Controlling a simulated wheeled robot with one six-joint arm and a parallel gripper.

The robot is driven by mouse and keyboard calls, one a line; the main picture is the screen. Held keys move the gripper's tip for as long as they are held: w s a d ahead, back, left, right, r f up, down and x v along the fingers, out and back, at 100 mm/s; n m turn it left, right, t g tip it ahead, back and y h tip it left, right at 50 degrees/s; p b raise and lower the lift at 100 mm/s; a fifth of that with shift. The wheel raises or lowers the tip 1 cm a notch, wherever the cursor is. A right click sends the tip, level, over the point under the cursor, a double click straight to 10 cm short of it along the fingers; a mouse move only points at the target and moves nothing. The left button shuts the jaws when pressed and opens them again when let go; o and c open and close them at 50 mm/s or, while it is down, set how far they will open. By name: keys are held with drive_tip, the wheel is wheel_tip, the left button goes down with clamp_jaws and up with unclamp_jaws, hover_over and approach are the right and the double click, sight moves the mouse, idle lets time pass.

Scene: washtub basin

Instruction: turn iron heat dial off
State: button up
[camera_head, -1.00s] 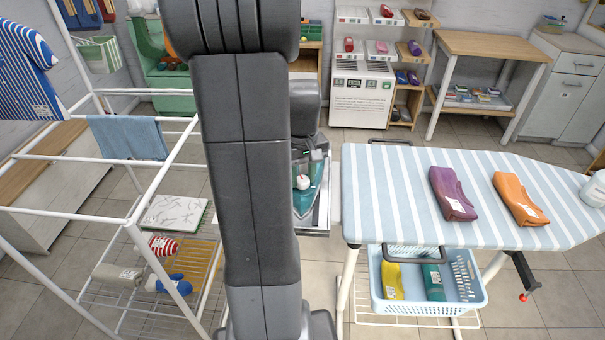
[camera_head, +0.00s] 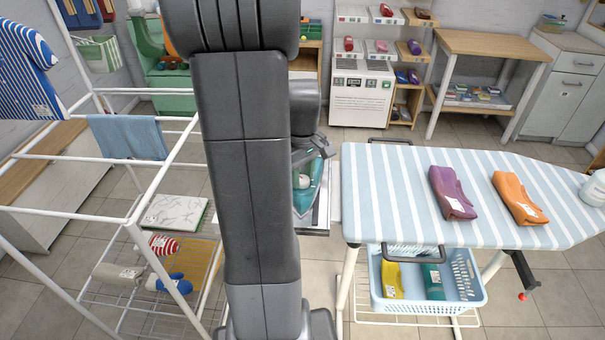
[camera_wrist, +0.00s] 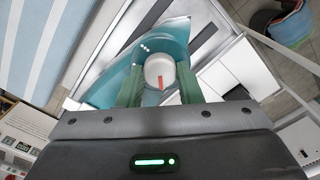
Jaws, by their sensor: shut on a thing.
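A teal iron (camera_head: 308,190) lies on a metal tray at the left end of the ironing board, partly hidden by my arm in the head view. In the wrist view the iron (camera_wrist: 112,82) fills the upper middle. Its white round heat dial (camera_wrist: 160,72) bears a red mark, which points toward the bottom of the picture and slightly right. My gripper (camera_wrist: 159,88) has its two green fingers on either side of the dial, shut on it. In the head view the fingers are mostly hidden behind my arm.
The striped ironing board (camera_head: 400,210) stands right of the iron, carrying a purple folded cloth (camera_head: 452,192) and an orange one (camera_head: 518,198). A white drying rack (camera_head: 130,222) stands at the left. A blue basket (camera_head: 425,305) sits below the board.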

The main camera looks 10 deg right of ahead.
sight(302, 179)
drive_tip(key=o, duration=0.7)
wheel_tip(302, 179, up, 14)
idle(0.4)
wheel_tip(302, 179, down, 14)
idle(0.5)
